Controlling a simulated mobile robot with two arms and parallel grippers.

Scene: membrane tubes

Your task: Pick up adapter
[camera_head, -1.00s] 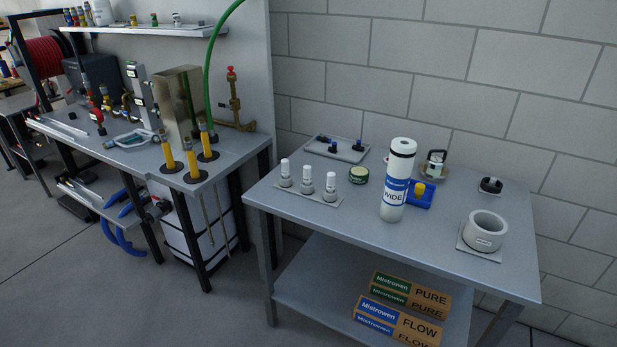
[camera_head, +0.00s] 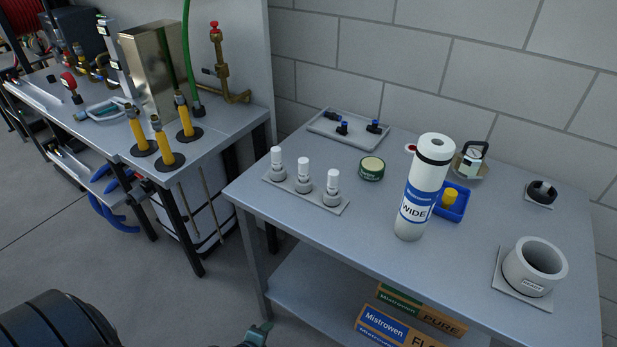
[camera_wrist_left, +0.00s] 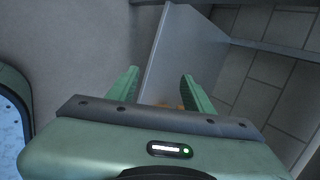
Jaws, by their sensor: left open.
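No label marks the adapter, so I cannot tell which part it is. Small candidates on the right bench are three white-topped grey fittings on a plate (camera_head: 343,207), blue-and-black fittings (camera_head: 374,126) in a pale tray (camera_head: 320,126), and a yellow piece (camera_head: 449,196) in a blue tray (camera_head: 463,203). My left gripper shows in the left wrist view (camera_wrist_left: 157,92), with two green fingers apart and nothing between them. In the head view only a green part of my arm shows at the bottom edge, below the bench's front. My right gripper is not in view.
A tall white "WIDE" cylinder (camera_head: 416,205) stands upright on the right bench (camera_head: 300,240). Beside it are a round green tin (camera_head: 372,169), a gauge (camera_head: 472,156) and a grey cup (camera_head: 533,266). Boxes lie on the lower shelf. The left bench (camera_head: 200,150) holds yellow-handled posts.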

